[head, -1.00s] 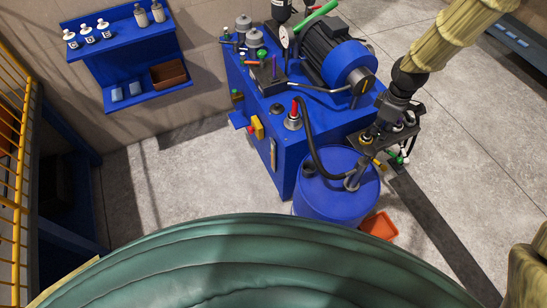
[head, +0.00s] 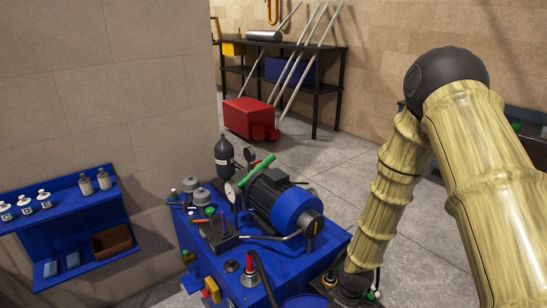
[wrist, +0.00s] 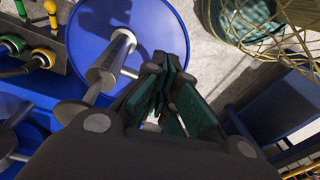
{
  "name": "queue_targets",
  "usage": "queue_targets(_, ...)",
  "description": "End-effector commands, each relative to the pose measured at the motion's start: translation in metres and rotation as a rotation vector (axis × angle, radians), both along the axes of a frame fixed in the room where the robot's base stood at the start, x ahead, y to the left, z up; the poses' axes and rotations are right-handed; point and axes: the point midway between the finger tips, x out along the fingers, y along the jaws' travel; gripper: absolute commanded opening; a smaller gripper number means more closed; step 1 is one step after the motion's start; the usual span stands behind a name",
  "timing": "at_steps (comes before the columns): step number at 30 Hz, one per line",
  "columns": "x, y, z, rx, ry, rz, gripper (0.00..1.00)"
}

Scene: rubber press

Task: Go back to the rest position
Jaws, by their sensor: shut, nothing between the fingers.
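My gripper (wrist: 168,72) is in the wrist view, its dark fingers together with nothing between them. It is beside a blue drum (wrist: 88,32) with a grey metal pipe standing on its lid; I cannot tell whether they touch. In the head view my bamboo-patterned arm comes down on the right side, with its wrist low beside the blue hydraulic unit (head: 215,268). The gripper's fingertips do not show there. Only a small part of the blue drum (head: 303,300) shows at the bottom edge.
A motor (head: 275,203) and a gauge sit on the hydraulic unit. A blue wall shelf (head: 72,212) with bottles is at left. A black rack (head: 328,92) and a red box (head: 247,118) stand behind. Grey floor (head: 335,180) is clear between them. Knobs (wrist: 45,57) show near the drum.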

Motion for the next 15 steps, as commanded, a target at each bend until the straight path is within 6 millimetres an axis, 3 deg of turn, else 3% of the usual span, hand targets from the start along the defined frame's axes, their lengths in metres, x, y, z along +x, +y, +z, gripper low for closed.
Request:
queue_targets(1,-0.022,0.0,-0.033,0.007,0.015,-0.057,0.0)
queue_targets(6,-0.089,-0.003,-0.105,0.018,0.037,-0.283,0.0)
queue_targets(12,-0.176,-0.015,-0.176,-0.005,0.052,-0.569,0.0)
queue_targets(15,-0.214,-0.024,-0.199,-0.029,0.05,-0.696,0.0)
